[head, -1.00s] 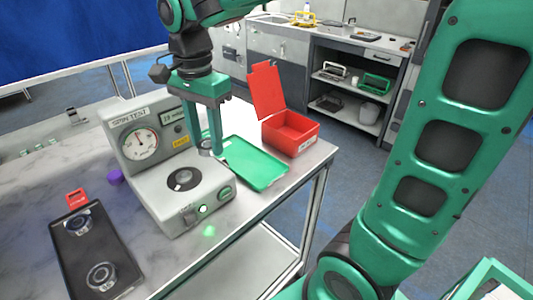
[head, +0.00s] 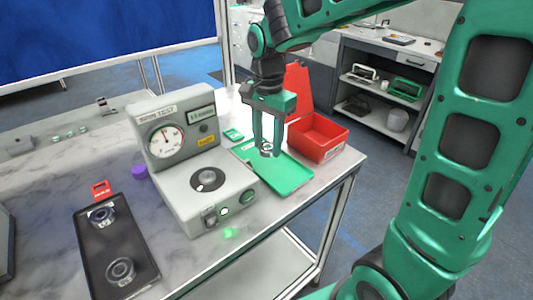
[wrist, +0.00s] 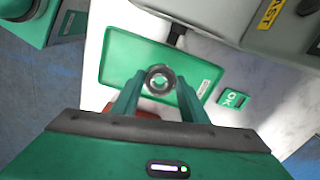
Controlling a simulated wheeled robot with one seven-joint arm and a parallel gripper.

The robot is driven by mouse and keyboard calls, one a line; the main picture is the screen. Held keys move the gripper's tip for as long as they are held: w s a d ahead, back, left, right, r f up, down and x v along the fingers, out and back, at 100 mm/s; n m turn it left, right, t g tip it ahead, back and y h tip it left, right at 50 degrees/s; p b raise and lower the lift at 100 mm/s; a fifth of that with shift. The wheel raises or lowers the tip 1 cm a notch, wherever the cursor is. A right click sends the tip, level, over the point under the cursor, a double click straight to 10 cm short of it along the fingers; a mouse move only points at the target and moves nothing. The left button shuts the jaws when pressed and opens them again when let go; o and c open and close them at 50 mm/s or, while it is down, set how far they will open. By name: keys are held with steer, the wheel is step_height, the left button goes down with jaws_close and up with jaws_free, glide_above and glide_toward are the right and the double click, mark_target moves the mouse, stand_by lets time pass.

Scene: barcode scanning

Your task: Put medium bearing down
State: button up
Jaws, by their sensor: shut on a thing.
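The medium bearing (wrist: 159,79) is a metal ring with a dark rim, held between my gripper's fingertips in the wrist view. In the head view the bearing (head: 267,149) shows small at the finger ends. My gripper (head: 267,146) is shut on it and points down over the green tray (head: 290,183). The tray (wrist: 121,58) also lies behind the bearing in the wrist view, empty where I can see it. I cannot tell how far the bearing is above the tray.
The spin test machine (head: 185,170) stands left of the tray. An open red box (head: 320,141) is right of it. A green OK tag (wrist: 234,98) lies beside the tray. A black tray (head: 116,245) with two bearings is at the left.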

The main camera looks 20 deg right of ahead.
mark_target(270, 144)
steer(key=shift+w+d+f, duration=0.3)
steer(key=shift+d+f, duration=0.1)
steer(key=shift+d, duration=0.1)
steer(key=shift+f, duration=1.95)
steer(key=o, duration=1.1)
steer(key=shift+f, duration=0.1)
steer(key=shift+o, duration=0.2)
step_height(270, 144, up, 12)
steer(key=shift+r, duration=0.15)
steer(key=s+d+f+n, duration=0.3)
steer(key=s+d, duration=0.9)
steer(key=d, duration=0.1)
steer(key=s+d+f+n, duration=0.1)
steer(key=s+d+f, duration=0.1)
steer(key=s, duration=0.4)
steer(key=s+d+f+n, duration=0.1)
steer(key=s+d+f, duration=0.1)
steer(key=s+f, duration=0.2)
steer(key=s, duration=0.3)
steer(key=shift+d+n, duration=0.2)
steer(key=shift+n, duration=0.2)
